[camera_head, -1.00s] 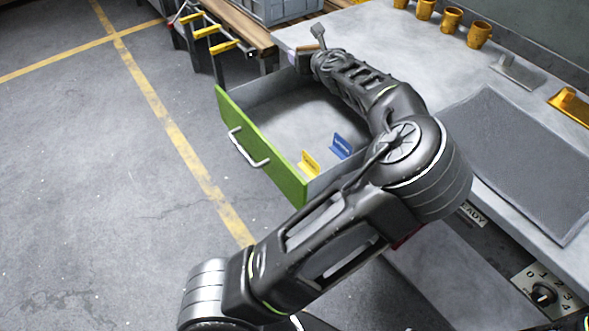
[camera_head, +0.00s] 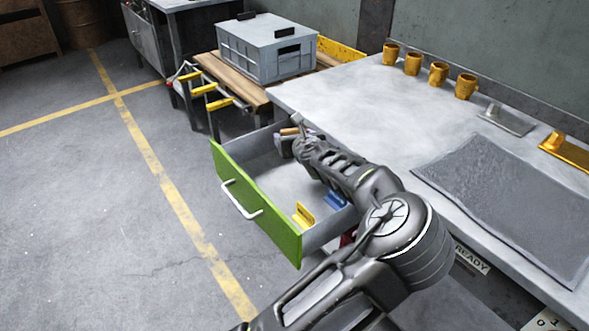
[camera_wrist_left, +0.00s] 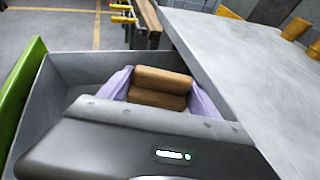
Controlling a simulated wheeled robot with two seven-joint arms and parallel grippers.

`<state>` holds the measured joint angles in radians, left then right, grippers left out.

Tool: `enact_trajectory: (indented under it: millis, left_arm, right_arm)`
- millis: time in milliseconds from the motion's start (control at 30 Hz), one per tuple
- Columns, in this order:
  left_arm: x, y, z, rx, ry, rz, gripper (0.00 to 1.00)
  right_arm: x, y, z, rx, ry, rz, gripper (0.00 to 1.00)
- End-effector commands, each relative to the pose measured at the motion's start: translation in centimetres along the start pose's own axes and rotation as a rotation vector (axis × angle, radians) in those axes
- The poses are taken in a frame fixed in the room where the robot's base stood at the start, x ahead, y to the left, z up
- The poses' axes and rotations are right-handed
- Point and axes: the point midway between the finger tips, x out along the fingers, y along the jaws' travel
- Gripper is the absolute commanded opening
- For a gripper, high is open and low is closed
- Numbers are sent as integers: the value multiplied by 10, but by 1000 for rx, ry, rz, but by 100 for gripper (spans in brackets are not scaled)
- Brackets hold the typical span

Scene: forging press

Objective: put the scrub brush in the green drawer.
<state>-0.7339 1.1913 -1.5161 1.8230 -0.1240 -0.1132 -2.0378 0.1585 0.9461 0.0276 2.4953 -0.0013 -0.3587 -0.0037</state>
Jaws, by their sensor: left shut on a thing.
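The green drawer (camera_head: 255,207) is pulled out from the grey bench, with a green front, silver handle and grey inside. Its green front also shows at the left in the left wrist view (camera_wrist_left: 17,100). My left gripper (camera_head: 291,143) is at the drawer's far end, partly hidden by my arm. In the left wrist view its lavender fingers are shut on the brown, wood-coloured scrub brush (camera_wrist_left: 160,88). The brush is within the drawer's outline, near its back wall; whether it touches the floor cannot be told. My right gripper is not in view.
A yellow bracket (camera_head: 304,215) and a blue bracket (camera_head: 335,201) stand in the drawer's near part. The drawer's middle is clear. The bench top (camera_head: 370,110) borders it on the right, with several orange mugs (camera_head: 438,73) and a grey mat (camera_head: 515,205). A grey crate (camera_head: 265,50) stands behind.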

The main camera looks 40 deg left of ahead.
Motion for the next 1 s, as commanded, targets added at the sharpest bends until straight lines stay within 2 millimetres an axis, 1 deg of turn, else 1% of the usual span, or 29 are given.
enact_trajectory:
  millis: [33, 100, 200, 300, 567, 667, 767, 900, 1000]
  left_arm:
    - [7, 1, -16, 5, 0, 2, 27]
    - [13, 1, -30, 5, 0, 2, 27]
    - [18, 0, -44, 2, -1, 0, 27]
    - [21, 0, -50, 1, -1, 0, 27]
    - [21, 0, -50, 0, -1, -1, 27]
    - [22, 0, -53, 1, -1, -1, 27]
    - [27, 0, -64, 2, -1, 0, 27]
    - [36, 0, -85, 2, 0, 1, 27]
    - [38, 0, -92, 0, -1, -1, 27]
  right_arm:
    - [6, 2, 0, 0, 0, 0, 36]
    - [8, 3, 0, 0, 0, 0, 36]
    - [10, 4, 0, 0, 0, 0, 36]
    - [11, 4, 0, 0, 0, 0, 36]
    - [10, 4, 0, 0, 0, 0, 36]
    - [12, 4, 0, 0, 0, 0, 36]
    - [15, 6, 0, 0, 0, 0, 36]
    - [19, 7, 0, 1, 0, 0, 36]
    - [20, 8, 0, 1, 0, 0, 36]
